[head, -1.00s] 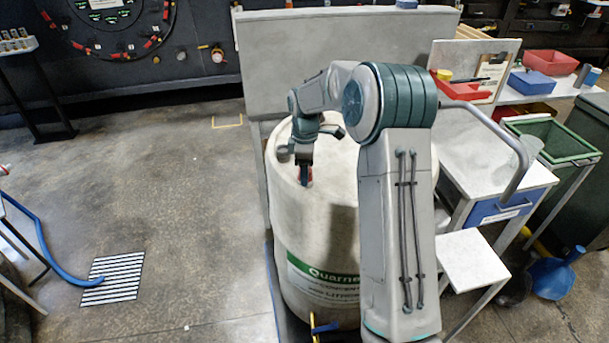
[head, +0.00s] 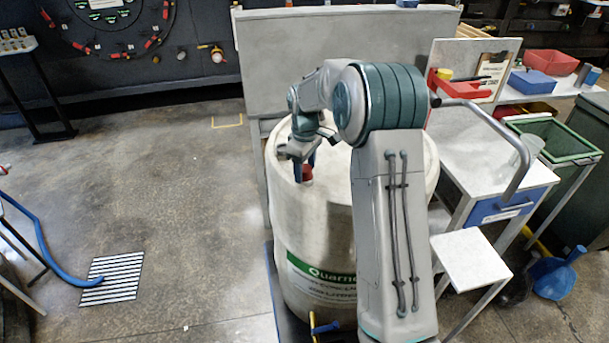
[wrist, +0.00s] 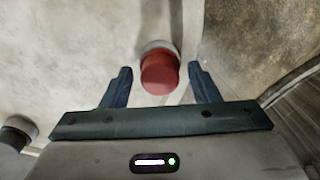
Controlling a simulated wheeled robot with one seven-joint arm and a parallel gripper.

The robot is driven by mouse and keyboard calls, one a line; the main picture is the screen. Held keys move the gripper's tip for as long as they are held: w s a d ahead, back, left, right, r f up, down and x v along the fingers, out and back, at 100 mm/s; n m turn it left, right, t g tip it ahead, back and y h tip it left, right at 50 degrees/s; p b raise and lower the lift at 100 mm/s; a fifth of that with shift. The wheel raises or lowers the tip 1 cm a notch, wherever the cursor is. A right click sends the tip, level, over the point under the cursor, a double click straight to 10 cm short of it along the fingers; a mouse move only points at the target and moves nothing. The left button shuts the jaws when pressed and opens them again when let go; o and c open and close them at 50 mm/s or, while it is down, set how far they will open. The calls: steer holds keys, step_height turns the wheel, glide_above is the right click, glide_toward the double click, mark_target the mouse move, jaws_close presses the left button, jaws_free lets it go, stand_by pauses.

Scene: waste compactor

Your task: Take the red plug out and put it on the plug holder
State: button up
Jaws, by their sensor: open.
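The red plug (head: 307,173) stands on the near left part of the top of a large cream drum (head: 325,230). In the wrist view the red plug (wrist: 159,75) has a pale collar at its far end and lies between the two dark fingers. My gripper (head: 304,165) is over the plug, pointing down, with its fingers apart. The wrist view shows my gripper (wrist: 160,82) open, with a gap on both sides of the plug. I cannot pick out the plug holder with certainty.
A grey cap (wrist: 17,133) also sits on the drum top, to the left. A grey panel (head: 345,60) stands behind the drum. A white table (head: 490,165) and small white stand (head: 470,258) are at right. The floor at left is mostly clear, with a grate (head: 112,278).

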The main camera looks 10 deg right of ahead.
steer(key=m, duration=0.3)
steer(key=shift+m, duration=0.4)
steer(key=m, duration=0.3)
steer(key=shift+m+b, duration=0.3)
steer(key=shift+b, duration=0.05)
steer(key=m, duration=0.8)
steer(key=c, duration=1)
steer(key=n, duration=0.5)
steer(key=shift+c, duration=0.2)
steer(key=n, duration=0.5)
